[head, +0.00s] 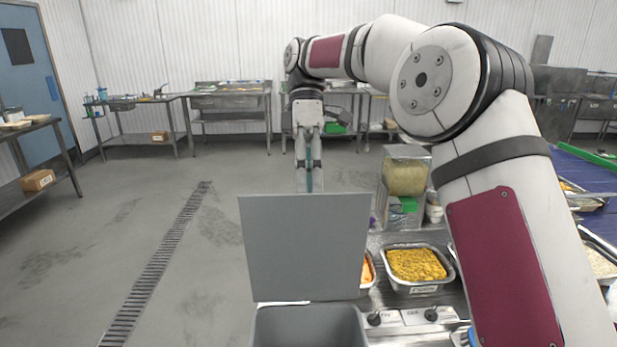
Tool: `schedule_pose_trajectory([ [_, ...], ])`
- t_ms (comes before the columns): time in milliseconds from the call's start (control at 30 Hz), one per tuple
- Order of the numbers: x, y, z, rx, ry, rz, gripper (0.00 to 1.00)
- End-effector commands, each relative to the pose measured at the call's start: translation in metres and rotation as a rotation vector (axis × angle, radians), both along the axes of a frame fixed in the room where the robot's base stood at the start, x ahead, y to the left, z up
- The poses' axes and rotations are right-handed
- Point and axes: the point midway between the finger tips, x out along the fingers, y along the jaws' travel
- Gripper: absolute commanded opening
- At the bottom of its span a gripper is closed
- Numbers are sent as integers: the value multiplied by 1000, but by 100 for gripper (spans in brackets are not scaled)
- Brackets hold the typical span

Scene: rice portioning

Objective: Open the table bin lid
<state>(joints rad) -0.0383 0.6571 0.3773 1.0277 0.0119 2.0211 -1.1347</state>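The grey table bin (262,330) stands at the bottom centre of the head view. Its flat grey lid (305,247) stands upright above the rim, and the dark bin opening shows below it. My gripper (309,183) points down at the lid's top edge, with its lowest part meeting or hidden behind that edge. Its two fingers look close together, with a thin teal strip between them. I cannot tell whether the gripper touches the lid or whether the fingers are shut.
A metal tray of yellow food (416,264) sits right of the lid on the steel counter, with an orange food tray (367,271) partly hidden by the lid. A clear container (405,172) stands behind them. Knobs (431,314) line the counter front. Open floor lies left.

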Motion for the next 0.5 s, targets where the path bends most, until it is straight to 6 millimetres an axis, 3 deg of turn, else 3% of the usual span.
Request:
schedule_pose_trajectory([
  [33, 5, -3, -18, -13, 14, -3, 30],
  [133, 5, -3, -17, -12, 13, -3, 42],
  [500, 4, -3, -16, -12, 12, -4, 39],
])
